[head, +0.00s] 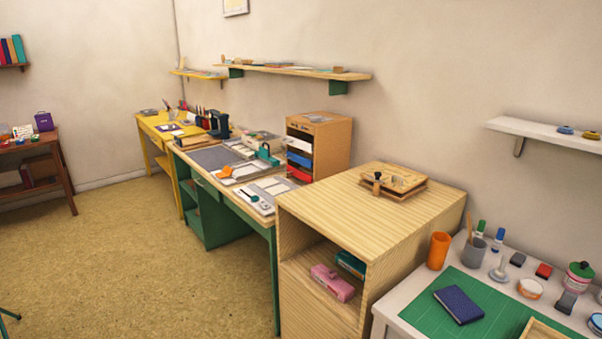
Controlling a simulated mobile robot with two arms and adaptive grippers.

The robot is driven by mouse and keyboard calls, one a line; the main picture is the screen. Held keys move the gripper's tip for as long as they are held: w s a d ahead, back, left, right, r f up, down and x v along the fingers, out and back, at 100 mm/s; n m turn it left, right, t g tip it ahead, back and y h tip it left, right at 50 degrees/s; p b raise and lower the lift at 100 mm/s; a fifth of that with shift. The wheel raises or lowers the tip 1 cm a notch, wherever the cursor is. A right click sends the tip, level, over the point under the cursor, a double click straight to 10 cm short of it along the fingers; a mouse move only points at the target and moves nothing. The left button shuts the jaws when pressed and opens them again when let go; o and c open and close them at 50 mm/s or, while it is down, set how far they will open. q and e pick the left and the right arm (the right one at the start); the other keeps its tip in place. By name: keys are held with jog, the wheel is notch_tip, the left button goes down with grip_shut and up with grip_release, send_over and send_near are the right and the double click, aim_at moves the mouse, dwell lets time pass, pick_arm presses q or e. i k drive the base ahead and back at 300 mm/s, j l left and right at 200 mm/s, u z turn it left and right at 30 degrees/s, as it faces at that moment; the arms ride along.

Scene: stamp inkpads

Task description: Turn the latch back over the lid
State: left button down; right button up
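A flat wooden box (404,176) with a lid-like top sits on top of the pale wood cabinet (340,205). A small dark knob-like piece (377,176) stands at its left front edge; it may be the latch, but it is too small to tell how it is turned. I cannot tell for sure whether the lid is fully closed. Neither of my grippers shows in the head view.
The cabinet's open shelf holds a pink box (333,282) and a teal box (351,264). A white table (411,325) with a green mat, cups and jars stands at the right. A cluttered green desk (258,223) adjoins the cabinet. Floor (130,260) at left is clear.

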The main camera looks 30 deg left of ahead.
aim_at(378, 174)
jog(key=u, duration=0.55)
jog(key=i+j+u, duration=0.15)
jog(key=i, duration=0.35)
jog(key=j, duration=0.1)
